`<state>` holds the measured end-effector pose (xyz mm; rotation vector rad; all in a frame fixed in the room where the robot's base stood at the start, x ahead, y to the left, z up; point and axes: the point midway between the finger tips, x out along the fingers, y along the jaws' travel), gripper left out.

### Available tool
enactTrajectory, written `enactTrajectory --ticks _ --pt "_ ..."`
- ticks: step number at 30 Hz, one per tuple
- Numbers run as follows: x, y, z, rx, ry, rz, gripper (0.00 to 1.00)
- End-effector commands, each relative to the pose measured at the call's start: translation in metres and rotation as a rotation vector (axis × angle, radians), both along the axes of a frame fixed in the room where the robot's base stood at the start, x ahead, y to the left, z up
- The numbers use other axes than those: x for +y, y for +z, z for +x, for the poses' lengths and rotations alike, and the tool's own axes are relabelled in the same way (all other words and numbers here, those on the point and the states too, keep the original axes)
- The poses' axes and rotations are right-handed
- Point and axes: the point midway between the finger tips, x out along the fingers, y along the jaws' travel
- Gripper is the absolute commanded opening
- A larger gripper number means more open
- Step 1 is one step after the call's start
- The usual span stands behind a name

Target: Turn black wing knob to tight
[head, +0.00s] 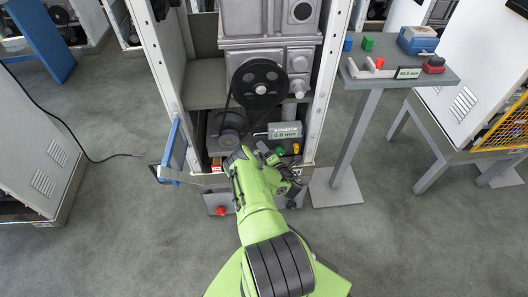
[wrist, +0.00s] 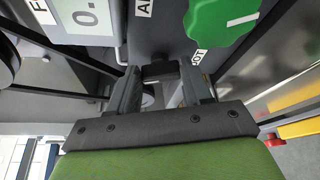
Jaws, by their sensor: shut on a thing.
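In the wrist view, my gripper (wrist: 160,84) is shut on the black wing knob (wrist: 160,70), which sits between the two fingertips against the dark panel. Only a small part of the knob shows, so its pointer and turn angle cannot be read. In the head view, my gripper (head: 268,158) reaches into the lower front of the dispenser frame, below the small display box (head: 285,131). The black knob is not distinguishable there, with the arm and gripper in the way.
A green knob (wrist: 222,20) with a white line is close to the right finger. A display (wrist: 86,14) is at the upper left. The frame's pale right post (head: 327,85) and the blue handle (head: 172,145) flank the arm. A grey stand (head: 400,70) is at right.

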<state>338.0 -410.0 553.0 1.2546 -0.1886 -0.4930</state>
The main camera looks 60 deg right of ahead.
Motion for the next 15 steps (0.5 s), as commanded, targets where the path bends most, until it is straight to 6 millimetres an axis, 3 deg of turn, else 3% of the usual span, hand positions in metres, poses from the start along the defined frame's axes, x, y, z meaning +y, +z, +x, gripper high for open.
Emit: enactTrajectory --ticks 15 --pt "0.0 -0.0064 -0.001 -0.234 -0.002 0.209 0.18"
